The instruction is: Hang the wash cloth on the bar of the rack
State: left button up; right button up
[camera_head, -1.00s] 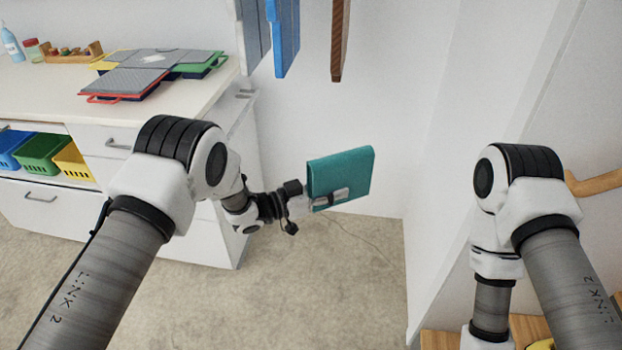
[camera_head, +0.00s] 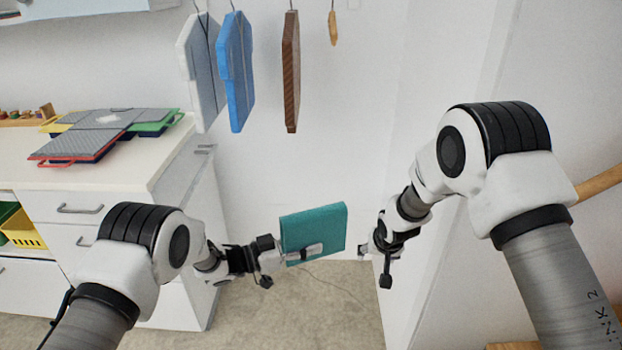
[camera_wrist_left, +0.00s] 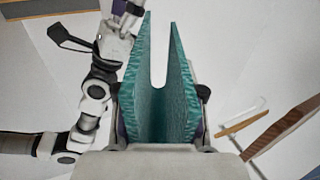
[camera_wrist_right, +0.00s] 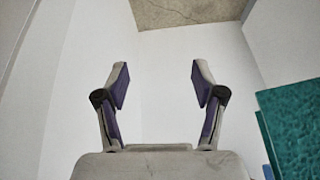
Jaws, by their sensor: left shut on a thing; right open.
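The teal wash cloth (camera_head: 313,228) is folded and held in mid-air by my left gripper (camera_head: 304,254), which is shut on its lower part. In the left wrist view the cloth (camera_wrist_left: 180,100) stands between the fingers as two layers with a gap between their far ends. My right gripper (camera_head: 372,246) is just right of the cloth, apart from it. In the right wrist view its fingers (camera_wrist_right: 160,88) are open and empty, and the cloth (camera_wrist_right: 298,125) is at the right edge. I cannot make out the bar of the rack.
White, blue (camera_head: 236,72) and brown (camera_head: 291,72) pieces hang above the cloth, with a small wooden piece (camera_head: 333,28) beside them. A white cabinet (camera_head: 165,150) stands at left. A wooden rail (camera_head: 598,183) is at far right. White walls are close behind the grippers.

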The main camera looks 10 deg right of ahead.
jog(key=w+a+r+m, duration=0.2)
jog(key=w+r, duration=0.5)
jog(key=r, duration=0.4)
notch_tip(320, 180, up, 13)
jog(key=m+g, duration=0.5)
jog(key=m, duration=0.5)
send_over(311, 223)
jog(key=w, duration=0.3)
jog(key=shift+s+d+f, duration=0.1)
jog(key=shift+d+f, duration=0.05)
jog(key=shift+d, duration=0.05)
jog(key=shift+s+a+f, duration=0.1)
jog(key=shift+s+a, duration=0.05)
jog(key=shift+s, duration=0.1)
notch_tip(311, 223, down, 12)
jog(key=shift+r, duration=0.1)
